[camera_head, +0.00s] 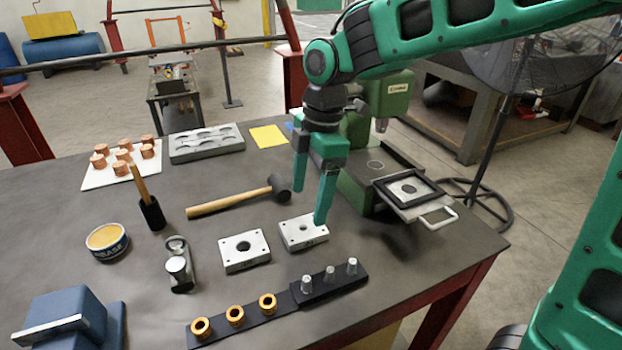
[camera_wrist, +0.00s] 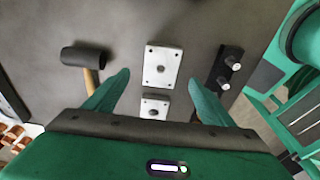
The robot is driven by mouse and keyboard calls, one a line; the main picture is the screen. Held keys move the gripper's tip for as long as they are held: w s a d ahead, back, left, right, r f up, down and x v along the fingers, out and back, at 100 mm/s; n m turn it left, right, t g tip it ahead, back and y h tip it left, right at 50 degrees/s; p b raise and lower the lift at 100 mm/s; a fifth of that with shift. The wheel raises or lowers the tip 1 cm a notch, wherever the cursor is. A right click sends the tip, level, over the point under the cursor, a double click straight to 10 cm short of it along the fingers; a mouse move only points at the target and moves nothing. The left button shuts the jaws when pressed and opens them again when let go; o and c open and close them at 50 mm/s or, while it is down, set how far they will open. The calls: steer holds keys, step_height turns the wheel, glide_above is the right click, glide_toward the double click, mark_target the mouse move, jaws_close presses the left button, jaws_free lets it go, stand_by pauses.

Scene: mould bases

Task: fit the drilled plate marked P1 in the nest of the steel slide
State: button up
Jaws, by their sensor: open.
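Two pale drilled plates lie flat on the dark table. The right plate (camera_head: 295,231) has a small centre hole; the left plate (camera_head: 236,263) has a larger one. Marks are too small to read, so I cannot tell which is P1. In the wrist view the right plate (camera_wrist: 162,55) lies between the finger lines, with the left plate (camera_wrist: 154,107) below. My gripper (camera_head: 309,205) is open and empty, fingers pointing down over the right plate; one fingertip overlaps its edge in the head view. The steel slide (camera_head: 432,206), with black-framed nest and handle, projects from the green press at right.
A mallet (camera_head: 235,199) lies behind the plates. A dark strip (camera_head: 284,304) with brass rings and steel pins lies in front. A grey slotted block (camera_head: 206,145), tin (camera_head: 107,242), brush pot (camera_head: 152,213) and blue vise (camera_head: 62,322) stand farther left. The press (camera_head: 358,193) stands right.

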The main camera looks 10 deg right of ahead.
mark_target(304, 220)
steer(key=shift+s+a+f, duration=0.1)
steer(key=shift+a+f, duration=0.1)
steer(key=shift+f, duration=0.95)
steer(key=shift+s+a+f, duration=0.1)
steer(key=shift+a+f, duration=0.05)
steer(key=shift+f, duration=1.05)
steer(key=shift+a+f, duration=0.2)
steer(key=shift+f, duration=0.95)
steer(key=c, duration=1.4)
steer(key=shift+r, duration=0.1)
steer(key=shift+c, duration=0.2)
steer(key=shift+r, duration=0.1)
steer(key=shift+r, duration=0.8)
